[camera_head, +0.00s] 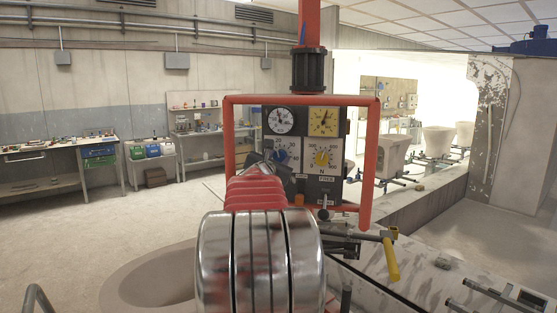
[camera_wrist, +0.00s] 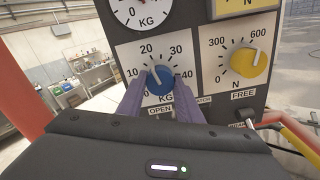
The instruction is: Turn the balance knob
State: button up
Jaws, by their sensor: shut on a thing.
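The panel (camera_head: 338,193) carries a blue knob (camera_head: 281,156) on a white KG scale and a yellow knob (camera_head: 321,158) on an N scale. In the wrist view my gripper (camera_wrist: 159,95) has one finger on each side of the blue knob (camera_wrist: 160,82) and is shut on it. The blue knob's white pointer faces up and slightly left, near the 20 mark. The yellow knob (camera_wrist: 242,63) stands free to the right, its pale pointer up and right. In the head view my arm hides most of my gripper.
A red tube frame (camera_head: 229,130) surrounds the panel. A white KG gauge (camera_head: 281,120) and a yellow N gauge (camera_head: 323,121) sit above the knobs. A lever with a yellow handle (camera_head: 391,259) lies low right. Workbenches (camera_head: 60,160) stand far left; open floor lies between.

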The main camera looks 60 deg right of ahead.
jog(key=c, duration=0.4)
jog(key=shift+m, duration=2.9)
jog(key=shift+f, duration=0.1)
jog(key=o, duration=1)
jog(key=shift+o, duration=0.2)
